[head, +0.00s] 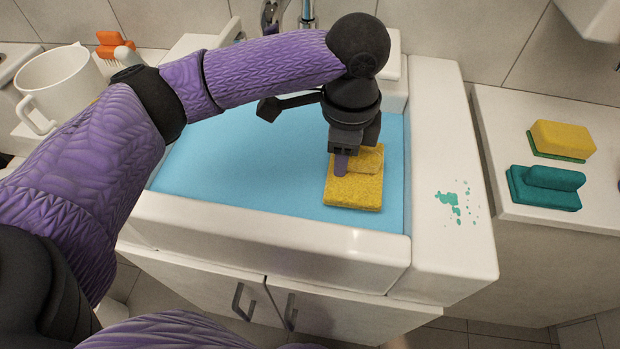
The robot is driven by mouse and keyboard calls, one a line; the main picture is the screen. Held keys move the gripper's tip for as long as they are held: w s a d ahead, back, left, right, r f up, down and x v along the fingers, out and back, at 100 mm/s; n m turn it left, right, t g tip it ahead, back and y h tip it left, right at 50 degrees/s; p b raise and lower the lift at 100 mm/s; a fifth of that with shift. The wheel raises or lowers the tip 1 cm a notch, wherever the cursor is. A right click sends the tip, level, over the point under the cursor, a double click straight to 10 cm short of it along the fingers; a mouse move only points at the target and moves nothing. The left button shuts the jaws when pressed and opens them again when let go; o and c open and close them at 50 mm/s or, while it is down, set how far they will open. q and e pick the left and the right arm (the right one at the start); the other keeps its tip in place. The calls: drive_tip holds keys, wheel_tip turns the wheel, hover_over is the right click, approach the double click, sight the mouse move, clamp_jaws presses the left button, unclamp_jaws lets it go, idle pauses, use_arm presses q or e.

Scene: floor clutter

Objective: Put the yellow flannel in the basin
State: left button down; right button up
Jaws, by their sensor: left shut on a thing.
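The yellow flannel (354,192) is a small folded cloth with a raised flap, over the right front part of the basin. The basin (270,248) is a white sink with a flat light blue surface inside. My left gripper (343,163) reaches in from above and is shut on the yellow flannel at its upper left part. The flannel lies inside the basin's rim as seen from here; I cannot tell if it touches the blue surface. My right gripper is not in view.
A yellow and green sponge (562,139) and a teal folded item (545,188) lie on the right counter. Teal spots (456,203) mark the basin's right ledge. A white mug (62,84) and an orange brush (114,44) stand at left. A tap (308,14) is behind.

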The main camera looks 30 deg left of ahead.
use_arm(q)
wheel_tip(320, 180, down, 10)
drive_tip(key=b, duration=0.5)
drive_tip(key=shift+s+r, duration=0.1)
drive_tip(key=shift+r, duration=0.25)
drive_tip(key=shift+c, duration=2.1)
unclamp_jaws()
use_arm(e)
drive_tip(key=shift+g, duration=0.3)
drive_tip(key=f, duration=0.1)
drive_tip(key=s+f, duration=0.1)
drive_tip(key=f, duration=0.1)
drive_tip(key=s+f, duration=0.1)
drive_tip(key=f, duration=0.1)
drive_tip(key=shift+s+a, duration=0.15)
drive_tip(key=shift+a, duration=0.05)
use_arm(q)
wheel_tip(320, 180, up, 12)
drive_tip(key=p, duration=0.7)
drive_tip(key=shift+f, duration=0.15)
drive_tip(key=shift+r, duration=0.3)
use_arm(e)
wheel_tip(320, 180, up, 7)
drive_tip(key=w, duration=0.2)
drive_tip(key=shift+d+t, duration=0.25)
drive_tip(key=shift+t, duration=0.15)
